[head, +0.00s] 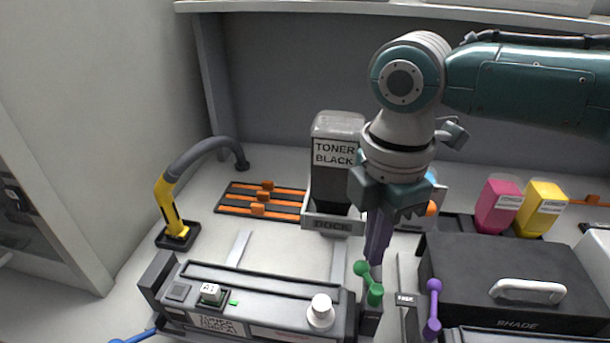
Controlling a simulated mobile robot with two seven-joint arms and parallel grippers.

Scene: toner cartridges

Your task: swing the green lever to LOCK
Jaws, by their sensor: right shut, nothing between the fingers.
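The green lever (369,284) is a short bar with rounded ends at the right end of a dark toner unit (265,300). It slants from its upper left knob to its lower right end. No LOCK mark is readable beside it. My right gripper (376,258) points down with its fingers together and empty. Its tips are just above and behind the lever in the picture; I cannot tell whether they touch it. My left gripper is out of view.
A purple lever (433,310) stands to the right, by a black box (515,280) with a white handle. The black toner bottle (335,160) stands in a dock behind. A yellow-and-grey curved arm (175,210) is at left. Pink (499,205) and yellow (541,209) cartridges stand at right.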

